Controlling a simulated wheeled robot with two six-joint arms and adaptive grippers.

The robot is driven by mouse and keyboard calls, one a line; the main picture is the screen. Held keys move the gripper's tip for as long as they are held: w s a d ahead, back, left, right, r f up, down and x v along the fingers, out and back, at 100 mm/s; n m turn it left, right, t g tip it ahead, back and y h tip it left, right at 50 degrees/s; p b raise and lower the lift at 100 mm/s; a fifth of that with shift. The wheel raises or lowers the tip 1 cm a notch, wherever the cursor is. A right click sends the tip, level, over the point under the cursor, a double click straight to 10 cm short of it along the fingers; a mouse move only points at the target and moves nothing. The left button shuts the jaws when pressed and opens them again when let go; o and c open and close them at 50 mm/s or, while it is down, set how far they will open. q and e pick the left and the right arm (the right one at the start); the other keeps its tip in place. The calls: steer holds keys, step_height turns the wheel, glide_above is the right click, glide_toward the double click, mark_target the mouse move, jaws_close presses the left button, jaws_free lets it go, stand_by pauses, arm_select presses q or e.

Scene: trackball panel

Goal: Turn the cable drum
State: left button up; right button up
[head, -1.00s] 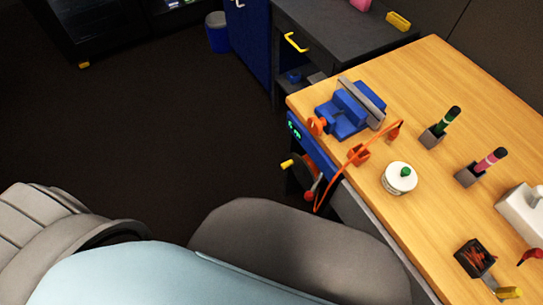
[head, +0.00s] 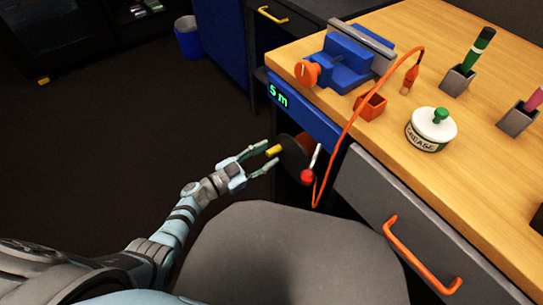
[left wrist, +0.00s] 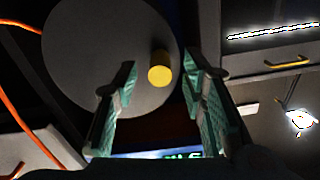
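The cable drum (head: 296,158) is a dark disc under the bench edge, below a blue panel (head: 303,117) whose green display reads 5 m. In the left wrist view the drum (left wrist: 95,50) shows as a grey disc face. A yellow handle peg (head: 273,151) sticks out near its rim. My left gripper (head: 270,157) is open at the drum, its fingers on either side of the peg. In the left wrist view the peg (left wrist: 160,69) stands between the fingers with gaps to both. A red-knobbed lever (head: 307,176) is beside the drum. My right gripper is out of view.
An orange cable (head: 345,130) loops from near the drum up over the bench to a plug (head: 410,78). A blue vise (head: 345,62), an orange block (head: 370,106) and a grease jar (head: 431,130) stand on the bench. A grey drawer (head: 400,215) is below.

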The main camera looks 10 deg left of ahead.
arm_select(q)
steer(key=shift+x, duration=1.25)
jaws_close()
